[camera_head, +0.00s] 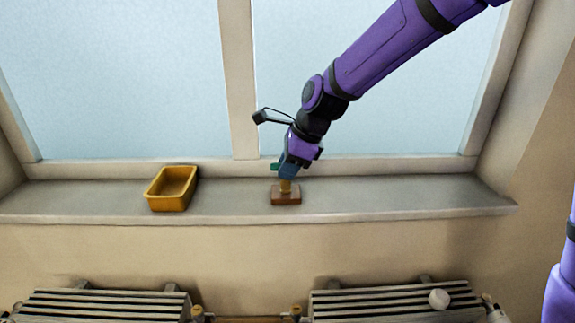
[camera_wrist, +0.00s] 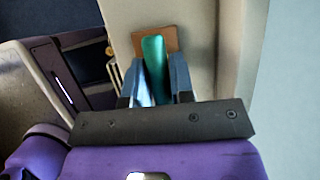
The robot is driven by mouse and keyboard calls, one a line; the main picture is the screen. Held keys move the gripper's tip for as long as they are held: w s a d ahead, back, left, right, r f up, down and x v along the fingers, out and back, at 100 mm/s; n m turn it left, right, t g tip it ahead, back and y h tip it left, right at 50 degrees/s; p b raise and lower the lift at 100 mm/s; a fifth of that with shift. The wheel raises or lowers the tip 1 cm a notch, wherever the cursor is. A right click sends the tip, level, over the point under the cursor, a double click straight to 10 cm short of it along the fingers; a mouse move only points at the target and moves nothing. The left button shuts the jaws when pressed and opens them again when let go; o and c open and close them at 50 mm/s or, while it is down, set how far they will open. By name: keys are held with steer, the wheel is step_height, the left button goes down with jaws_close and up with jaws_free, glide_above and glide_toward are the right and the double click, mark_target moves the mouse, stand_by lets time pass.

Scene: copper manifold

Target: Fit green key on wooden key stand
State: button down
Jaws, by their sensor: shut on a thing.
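The green key (camera_head: 275,167) is held between the blue fingers of my gripper (camera_head: 288,172), just above the wooden key stand (camera_head: 286,198). The stand is a brown block on the window sill with a short, lighter upright post. In the wrist view, the green key (camera_wrist: 154,52) lies between the two fingers of my gripper (camera_wrist: 157,64), and part of the brown stand (camera_wrist: 171,36) shows behind it. The fingers cover much of the key in the head view. I cannot tell whether the key touches the post.
A yellow-orange open bin (camera_head: 170,188) stands on the sill (camera_head: 400,195) to the left. The window frame (camera_head: 242,90) is close behind my gripper. The sill right of the stand is clear.

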steer(key=shift+f, duration=0.2)
steer(key=c, duration=0.9)
jaws_free()
steer(key=v, duration=1)
steer(key=shift+d+r, duration=0.25)
steer(key=shift+r, duration=0.05)
steer(key=shift+s, duration=0.1)
steer(key=s+d+r+n+t+h, duration=0.2)
steer(key=s+d+n, duration=0.7)
steer(key=s+d, duration=0.2)
steer(key=s+d+r+n+t+h, duration=0.2)
steer(key=s+d+n, duration=0.7)
steer(key=s, duration=0.5)
steer(key=shift+d+r+h, duration=0.3)
steer(key=shift+d+r, duration=0.35)
steer(key=shift+d, duration=0.4)
